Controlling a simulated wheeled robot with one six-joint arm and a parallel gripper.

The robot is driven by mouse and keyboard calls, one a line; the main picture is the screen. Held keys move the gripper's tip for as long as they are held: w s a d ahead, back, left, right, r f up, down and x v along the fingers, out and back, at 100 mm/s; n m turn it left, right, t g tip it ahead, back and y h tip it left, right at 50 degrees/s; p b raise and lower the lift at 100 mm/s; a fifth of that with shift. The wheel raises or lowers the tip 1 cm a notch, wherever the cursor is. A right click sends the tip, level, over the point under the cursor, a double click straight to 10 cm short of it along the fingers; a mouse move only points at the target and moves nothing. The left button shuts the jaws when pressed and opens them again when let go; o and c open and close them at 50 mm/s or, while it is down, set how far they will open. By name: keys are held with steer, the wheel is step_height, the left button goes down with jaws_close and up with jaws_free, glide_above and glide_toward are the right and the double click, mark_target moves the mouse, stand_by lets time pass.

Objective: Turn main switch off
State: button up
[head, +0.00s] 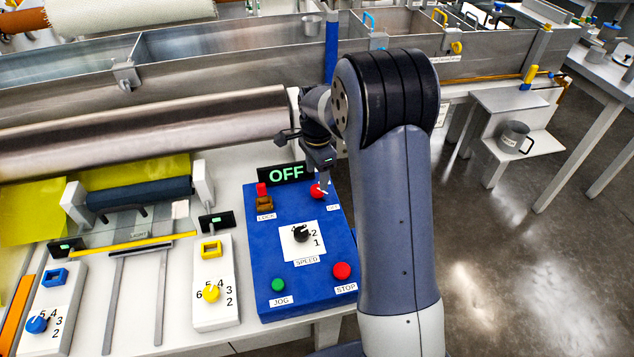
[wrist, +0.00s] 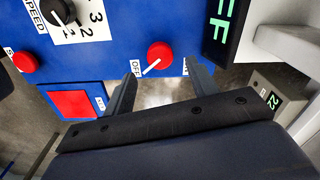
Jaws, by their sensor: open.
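The main switch is a red round knob (head: 317,191) with a white pointer, at the upper right of the blue control panel (head: 267,235). In the wrist view the knob (wrist: 159,54) sits between and just beyond my fingertips, not visibly touched. Its white pointer slants down-left toward the label OFF (wrist: 135,67); the label on the other side is partly covered. The display (head: 285,174) above the panel reads OFF in green. My gripper (wrist: 161,70) is open and empty; in the head view it (head: 322,180) hangs right at the knob, its fingers small there.
The panel also has a black speed dial (head: 301,233), a green jog button (head: 278,285), a red stop button (head: 342,271) and a red part on a brown base (head: 262,198). A metal roller (head: 140,130) lies behind. Open floor is at the right.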

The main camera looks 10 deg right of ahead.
mark_target(317, 188)
step_height(317, 188, up, 6)
stand_by(0.5)
step_height(317, 188, down, 11)
steer(key=shift+r, duration=0.1)
stand_by(0.4)
